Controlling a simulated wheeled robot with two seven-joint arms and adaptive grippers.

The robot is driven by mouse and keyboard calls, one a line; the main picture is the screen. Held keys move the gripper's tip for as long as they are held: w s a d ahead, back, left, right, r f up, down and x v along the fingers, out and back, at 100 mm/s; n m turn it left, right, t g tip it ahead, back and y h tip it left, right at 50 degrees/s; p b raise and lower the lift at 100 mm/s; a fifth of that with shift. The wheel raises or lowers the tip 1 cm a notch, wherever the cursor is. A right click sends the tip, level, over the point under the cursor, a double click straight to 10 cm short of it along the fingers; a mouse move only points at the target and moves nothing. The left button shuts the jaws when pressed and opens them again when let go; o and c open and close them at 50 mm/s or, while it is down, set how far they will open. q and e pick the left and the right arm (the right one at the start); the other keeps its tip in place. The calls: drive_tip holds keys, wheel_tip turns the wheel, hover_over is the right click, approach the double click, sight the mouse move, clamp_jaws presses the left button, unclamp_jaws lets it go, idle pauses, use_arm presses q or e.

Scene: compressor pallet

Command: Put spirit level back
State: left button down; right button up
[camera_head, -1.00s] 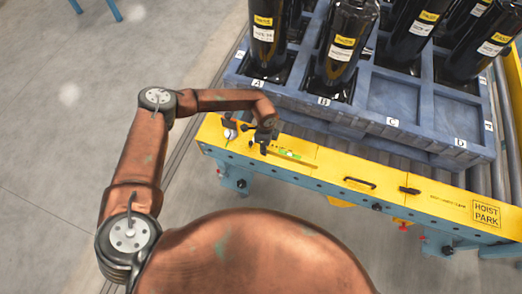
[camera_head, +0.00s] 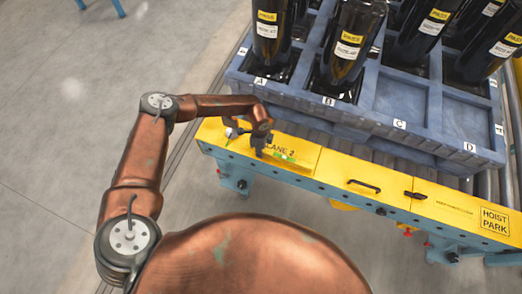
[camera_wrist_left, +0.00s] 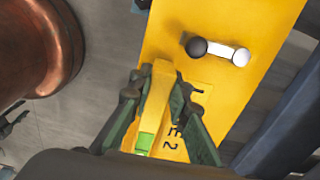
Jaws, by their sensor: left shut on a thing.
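The spirit level is a yellow bar with a green vial. In the head view the spirit level (camera_head: 286,157) shows low on the yellow top of the conveyor's side beam (camera_head: 330,168), beside the "LANE 2" lettering. My left gripper (camera_head: 262,147) is over that beam's left part. My right gripper is out of view.
A small part with a black ball and white cylinder (camera_wrist_left: 218,50) stands on the beam near the gripper. A blue-grey pallet (camera_head: 400,125) with dark bottle-shaped compressors (camera_head: 350,45) lies behind. A black handle (camera_head: 363,184) sits further right. Floor at left is clear.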

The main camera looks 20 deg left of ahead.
use_arm(q)
drive_tip(key=shift+f, duration=0.4)
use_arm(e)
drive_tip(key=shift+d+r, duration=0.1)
use_arm(q)
drive_tip(key=shift+f, duration=0.1)
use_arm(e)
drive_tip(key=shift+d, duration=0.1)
use_arm(q)
drive_tip(key=c, duration=1.8)
unclamp_jaws()
drive_tip(key=shift+f, duration=0.1)
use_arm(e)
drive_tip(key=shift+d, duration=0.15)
